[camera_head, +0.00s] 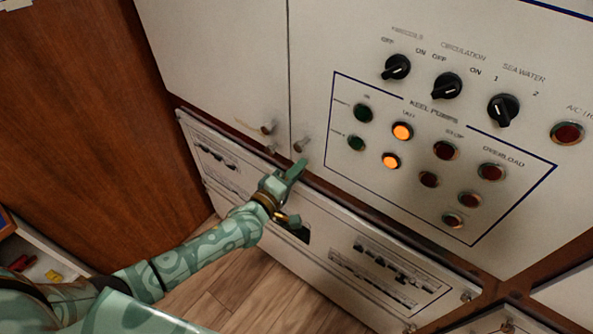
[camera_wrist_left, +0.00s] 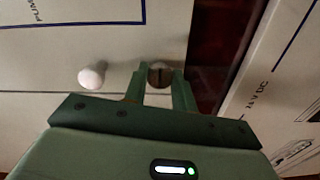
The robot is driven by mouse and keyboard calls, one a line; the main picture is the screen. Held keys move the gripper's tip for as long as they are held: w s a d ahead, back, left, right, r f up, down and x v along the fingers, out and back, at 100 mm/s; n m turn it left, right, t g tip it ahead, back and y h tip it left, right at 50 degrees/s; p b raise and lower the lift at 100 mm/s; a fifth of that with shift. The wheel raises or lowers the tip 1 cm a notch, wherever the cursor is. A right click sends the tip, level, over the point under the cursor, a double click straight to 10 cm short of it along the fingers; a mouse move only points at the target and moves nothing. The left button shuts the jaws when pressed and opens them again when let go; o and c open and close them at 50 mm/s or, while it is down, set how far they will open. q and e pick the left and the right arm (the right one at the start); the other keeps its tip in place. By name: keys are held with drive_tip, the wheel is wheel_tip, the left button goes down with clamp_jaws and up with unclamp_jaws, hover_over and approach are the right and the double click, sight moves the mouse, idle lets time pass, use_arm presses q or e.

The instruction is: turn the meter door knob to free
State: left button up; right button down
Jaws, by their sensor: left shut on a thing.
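My left gripper (camera_head: 293,170) reaches from the lower left to the bottom edge of the right-hand upper cabinet panel. In the left wrist view its fingers (camera_wrist_left: 160,88) are shut on a small round metal knob (camera_wrist_left: 160,75) with a dark slot, which runs roughly up and down in that picture. In the head view the fingers hide this knob. A pale round knob (camera_wrist_left: 92,76) stands beside it on the same panel, apart from the fingers; in the head view it is just above them (camera_head: 301,145). My right gripper is not in view.
The neighbouring left panel has its own pale knob (camera_head: 268,128). Black rotary switches (camera_head: 446,86) and several lamps (camera_head: 402,131) are farther up right. A lower breaker panel (camera_head: 385,265) sits below, past a dark wooden strip. A wooden wall (camera_head: 90,120) stands at left.

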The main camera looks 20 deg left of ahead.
use_arm(q)
drive_tip(key=o, duration=1)
drive_tip(key=shift+s+a, duration=0.1)
drive_tip(key=p+v, duration=0.1)
drive_tip(key=v, duration=1.5)
